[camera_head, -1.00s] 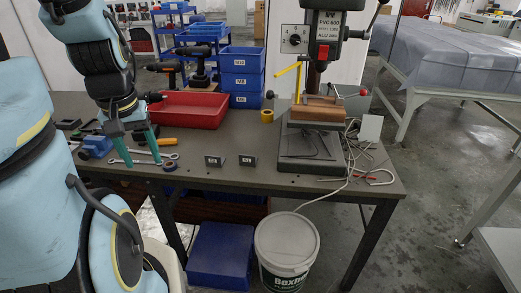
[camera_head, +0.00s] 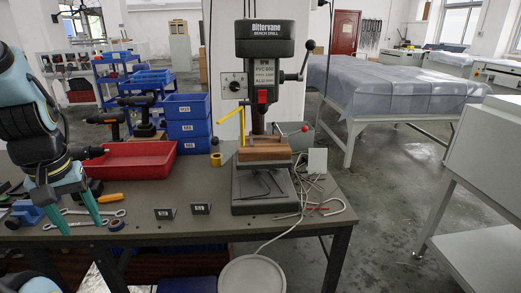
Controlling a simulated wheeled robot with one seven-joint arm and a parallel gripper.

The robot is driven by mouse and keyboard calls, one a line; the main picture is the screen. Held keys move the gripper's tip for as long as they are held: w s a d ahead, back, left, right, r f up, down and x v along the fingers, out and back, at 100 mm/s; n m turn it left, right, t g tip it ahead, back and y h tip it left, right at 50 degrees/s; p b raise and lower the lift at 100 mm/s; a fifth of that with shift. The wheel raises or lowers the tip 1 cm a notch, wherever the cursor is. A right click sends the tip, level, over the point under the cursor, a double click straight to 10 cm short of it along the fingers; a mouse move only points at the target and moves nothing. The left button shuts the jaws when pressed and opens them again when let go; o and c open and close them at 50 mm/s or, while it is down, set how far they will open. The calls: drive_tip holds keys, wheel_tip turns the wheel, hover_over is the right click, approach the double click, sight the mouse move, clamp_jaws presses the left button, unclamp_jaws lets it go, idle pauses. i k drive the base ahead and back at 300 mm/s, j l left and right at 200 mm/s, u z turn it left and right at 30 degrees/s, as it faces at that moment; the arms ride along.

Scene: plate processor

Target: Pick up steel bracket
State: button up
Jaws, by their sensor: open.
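My gripper (camera_head: 82,228) points down at the left front of the workbench, its two teal fingers spread apart with nothing between them. Its fingertips appear near a pair of wrenches (camera_head: 92,213). I cannot identify a steel bracket for certain. Two small dark angled pieces with pale labels stand near the bench's front edge, one on the left (camera_head: 164,213) and one on the right (camera_head: 200,208), both to the right of my gripper. A pale flat plate (camera_head: 317,161) stands upright right of the bench drill (camera_head: 264,75).
A red tray (camera_head: 135,160) and stacked blue bins (camera_head: 187,125) stand behind my gripper. A yellow-handled tool (camera_head: 110,198), a tape roll (camera_head: 117,225) and a blue vise (camera_head: 25,212) lie near it. Loose cables (camera_head: 325,205) spread right of the drill. A white bucket (camera_head: 252,275) stands below the bench.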

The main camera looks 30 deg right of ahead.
sight(197, 207)
drive_tip(key=u, duration=1.05)
drive_tip(key=k+l+u, duration=0.25)
drive_tip(key=k, duration=0.35)
drive_tip(key=k+l+u, duration=0.15)
drive_tip(key=k+u, duration=0.15)
drive_tip(key=k, duration=0.35)
